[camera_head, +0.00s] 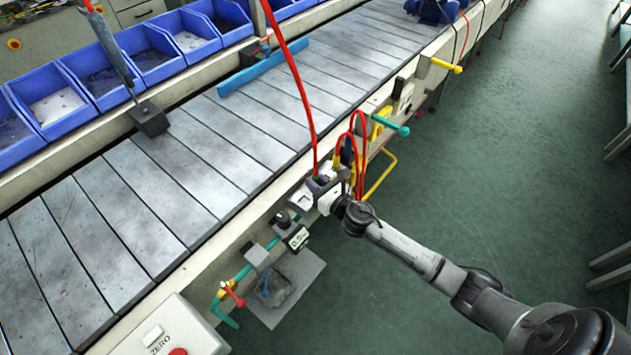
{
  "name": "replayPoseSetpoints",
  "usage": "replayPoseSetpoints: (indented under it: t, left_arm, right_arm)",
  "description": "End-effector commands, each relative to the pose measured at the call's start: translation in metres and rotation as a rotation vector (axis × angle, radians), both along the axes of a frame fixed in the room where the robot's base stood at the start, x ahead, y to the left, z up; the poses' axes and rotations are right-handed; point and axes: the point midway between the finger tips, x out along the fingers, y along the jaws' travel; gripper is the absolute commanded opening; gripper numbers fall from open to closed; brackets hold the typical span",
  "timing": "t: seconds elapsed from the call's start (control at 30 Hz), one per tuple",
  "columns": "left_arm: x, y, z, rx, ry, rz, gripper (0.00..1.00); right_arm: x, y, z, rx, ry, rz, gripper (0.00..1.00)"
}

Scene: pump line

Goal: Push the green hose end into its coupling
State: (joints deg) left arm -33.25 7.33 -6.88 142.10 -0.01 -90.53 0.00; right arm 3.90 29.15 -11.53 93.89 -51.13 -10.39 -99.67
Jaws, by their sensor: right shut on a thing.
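A long red hose (306,105) comes down from the top of the view over the conveyor's edge. It ends at a small green hose end (316,178). My right gripper (318,188) is at this end, beside the conveyor's front rail, and is shut on it as far as the small picture shows. A grey and purple part sits right at the fingers. The coupling is not clearly visible there, so I cannot tell whether the green end is in it. My left gripper is not in view.
Red hoses with a yellow end (337,164) and a dark end (348,150) loop close to my right gripper. A teal handle (397,127) and a yellow handle (446,66) stick out from the rail. Blue bins (90,78) line the far side. The green floor (480,150) is clear.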

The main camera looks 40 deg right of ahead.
Motion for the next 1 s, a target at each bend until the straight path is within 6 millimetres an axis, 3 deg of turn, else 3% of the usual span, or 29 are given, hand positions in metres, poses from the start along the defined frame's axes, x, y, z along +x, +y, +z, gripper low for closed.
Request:
replayPoseSetpoints:
  t: [0.8,0.83,1.0]
  left_arm:
    - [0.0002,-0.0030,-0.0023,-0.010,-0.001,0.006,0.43]
    - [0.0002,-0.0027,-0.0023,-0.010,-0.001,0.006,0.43]
    - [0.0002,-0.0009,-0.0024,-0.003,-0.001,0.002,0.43]
  right_arm:
    - [0.0000,0.0000,-0.0029,0.000,0.000,0.000,0.00]
    - [0.0000,0.0000,-0.0029,0.000,0.000,0.000,0.22]
    - [0.0000,0.0000,-0.0030,0.000,0.000,0.000,0.38]
